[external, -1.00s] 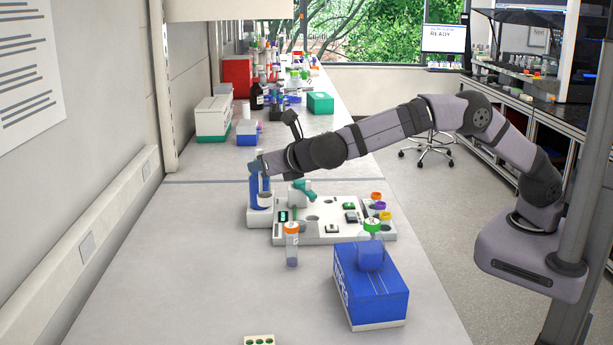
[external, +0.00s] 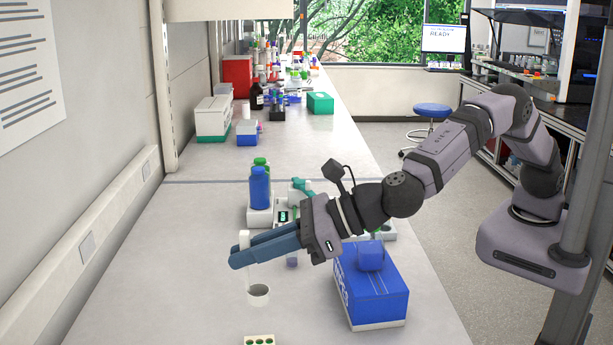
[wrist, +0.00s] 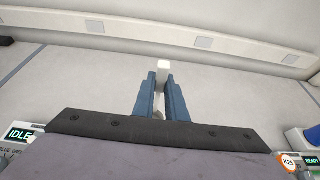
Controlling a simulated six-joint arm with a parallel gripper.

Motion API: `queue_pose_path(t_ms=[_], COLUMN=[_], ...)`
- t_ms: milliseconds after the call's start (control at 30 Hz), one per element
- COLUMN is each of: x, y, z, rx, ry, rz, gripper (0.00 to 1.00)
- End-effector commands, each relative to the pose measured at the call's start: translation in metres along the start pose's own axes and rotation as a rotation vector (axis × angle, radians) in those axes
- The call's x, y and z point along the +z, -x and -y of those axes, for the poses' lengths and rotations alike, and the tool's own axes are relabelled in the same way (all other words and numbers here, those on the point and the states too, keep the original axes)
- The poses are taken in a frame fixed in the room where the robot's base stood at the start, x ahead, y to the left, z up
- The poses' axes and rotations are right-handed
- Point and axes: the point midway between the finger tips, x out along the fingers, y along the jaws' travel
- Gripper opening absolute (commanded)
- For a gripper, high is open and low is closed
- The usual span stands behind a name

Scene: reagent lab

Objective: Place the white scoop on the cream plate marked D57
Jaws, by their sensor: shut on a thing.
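My gripper (external: 240,254) is shut on the upright handle of the white scoop (external: 258,295), over the front part of the bench. The scoop's round cup hangs below the fingers, opening upward; I cannot tell whether it touches the bench. In the wrist view the scoop's white handle (wrist: 162,66) shows between the two blue fingers (wrist: 161,95). A cream plate with several green wells (external: 259,340) is cut off by the bottom edge of the external view, nearer the camera than the scoop. I can read no D57 on it.
A blue box (external: 372,290) stands to the right, under my forearm. A blue bottle (external: 260,188) and a white instrument station, partly hidden by my arm, stand behind the gripper. An orange-labelled cap (wrist: 288,162) shows in the wrist view. The bench's left front is clear.

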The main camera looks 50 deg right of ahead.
Motion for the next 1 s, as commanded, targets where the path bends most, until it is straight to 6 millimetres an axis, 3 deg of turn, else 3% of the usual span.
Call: queue_pose_path(t_ms=[233,600,1000], x=[-0.005,-0.051,-0.07], y=[-0.002,-0.021,-0.028], z=[-0.006,-0.005,-0.005], rx=[0.016,0.013,0.012], ry=[0.008,0.009,0.008], rz=[0.0,-0.001,-0.002], gripper=[0.0,0.0,0.0])
